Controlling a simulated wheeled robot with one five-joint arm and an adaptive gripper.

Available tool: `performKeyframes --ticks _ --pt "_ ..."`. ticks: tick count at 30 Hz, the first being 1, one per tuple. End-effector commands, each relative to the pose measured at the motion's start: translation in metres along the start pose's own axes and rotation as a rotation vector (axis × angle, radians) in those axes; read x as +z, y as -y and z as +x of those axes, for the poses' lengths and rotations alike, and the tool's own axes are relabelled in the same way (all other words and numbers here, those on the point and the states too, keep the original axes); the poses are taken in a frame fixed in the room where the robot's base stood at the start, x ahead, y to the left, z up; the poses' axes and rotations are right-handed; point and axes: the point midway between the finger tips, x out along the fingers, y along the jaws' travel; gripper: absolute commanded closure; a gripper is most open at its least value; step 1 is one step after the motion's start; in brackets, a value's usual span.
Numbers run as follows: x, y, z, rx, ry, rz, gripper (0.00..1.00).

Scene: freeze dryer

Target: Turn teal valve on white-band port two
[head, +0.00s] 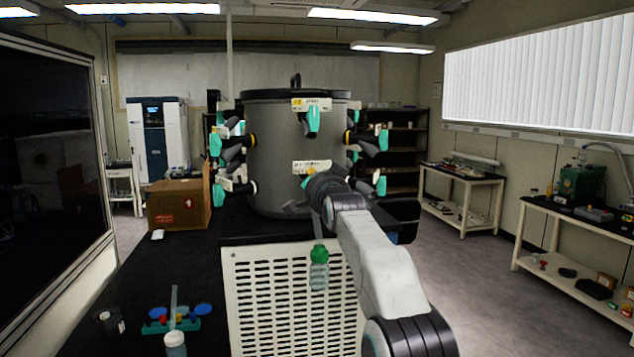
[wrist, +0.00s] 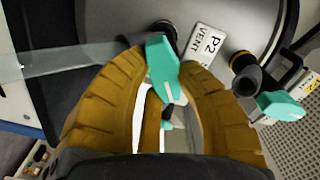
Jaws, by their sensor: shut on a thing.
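In the wrist view a teal valve handle (wrist: 161,58) sits between the two brown, ridged fingers of my gripper (wrist: 163,75), beside a white label (wrist: 207,43) reading "P2 VENT". The fingers are shut on this handle from both sides, and its narrow end points toward my palm. In the head view my gripper (head: 318,186) is at the lower front port of the grey drum (head: 275,140). A little teal (head: 306,181) shows beside it; my arm hides most of that port. I cannot make out a white band on the held port.
Another teal valve (wrist: 281,106) on a dark port is at the right in the wrist view. A teal valve (head: 313,120) hangs above my gripper, with several more on the drum's sides. A green-capped bottle (head: 319,268) is below, and a cardboard box (head: 178,204) stands left.

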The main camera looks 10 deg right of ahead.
Motion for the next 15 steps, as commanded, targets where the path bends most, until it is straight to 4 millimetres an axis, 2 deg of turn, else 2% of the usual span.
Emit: performKeyframes --ticks 15 --pt "-0.0035 0.0051 -0.0004 -0.002 -0.002 -0.426 1.00"
